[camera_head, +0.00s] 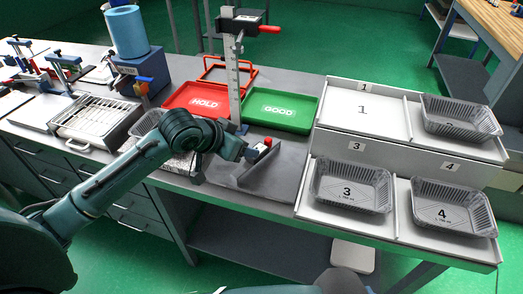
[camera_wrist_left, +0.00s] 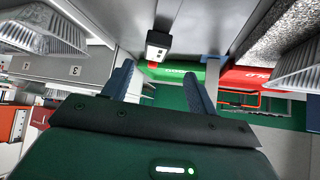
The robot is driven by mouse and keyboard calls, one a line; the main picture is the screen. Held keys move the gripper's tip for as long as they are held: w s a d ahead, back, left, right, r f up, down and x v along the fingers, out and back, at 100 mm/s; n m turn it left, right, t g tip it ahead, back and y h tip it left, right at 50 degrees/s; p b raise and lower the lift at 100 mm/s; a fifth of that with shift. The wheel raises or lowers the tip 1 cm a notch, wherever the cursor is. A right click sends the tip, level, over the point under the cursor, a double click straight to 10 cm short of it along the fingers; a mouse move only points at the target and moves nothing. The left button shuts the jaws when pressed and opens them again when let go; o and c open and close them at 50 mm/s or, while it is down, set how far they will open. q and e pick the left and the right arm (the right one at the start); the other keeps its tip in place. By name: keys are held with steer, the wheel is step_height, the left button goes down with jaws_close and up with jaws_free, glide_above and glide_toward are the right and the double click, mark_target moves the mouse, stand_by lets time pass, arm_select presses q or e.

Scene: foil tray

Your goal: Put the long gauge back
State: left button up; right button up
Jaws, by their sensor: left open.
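A tall upright gauge (camera_head: 233,80) with a graduated metal column, a red handle and a blue foot stands behind the work surface, between the red and green trays. I cannot tell for certain whether it is the long gauge. My left gripper (camera_head: 250,152) is above the grey plate in front of the green tray. Its fingers (camera_wrist_left: 160,88) are apart with nothing seen held between them. A small black and white block (camera_wrist_left: 158,45) lies just beyond the fingertips; a small red and white piece (camera_head: 263,145) shows there in the head view. My right gripper is out of view.
A red HOLD tray (camera_head: 181,110) and green GOOD tray (camera_head: 297,127) lie at the back. A blue roll (camera_head: 125,32), a ribbed metal unit (camera_head: 97,120) and clamps crowd the left. A grey plate (camera_head: 285,165) looks mostly bare.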

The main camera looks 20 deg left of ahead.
arm_select(q)
steer(key=x, duration=0.5)
steer(key=shift+s+d+x, duration=0.1)
steer(key=shift+d+x, duration=0.05)
steer(key=shift+x, duration=1.2)
steer(key=shift+s+d+x, duration=0.1)
steer(key=shift+s+x, duration=0.05)
steer(key=shift+x, duration=1.2)
steer(key=shift+c, duration=0.2)
steer(key=c, duration=1.2)
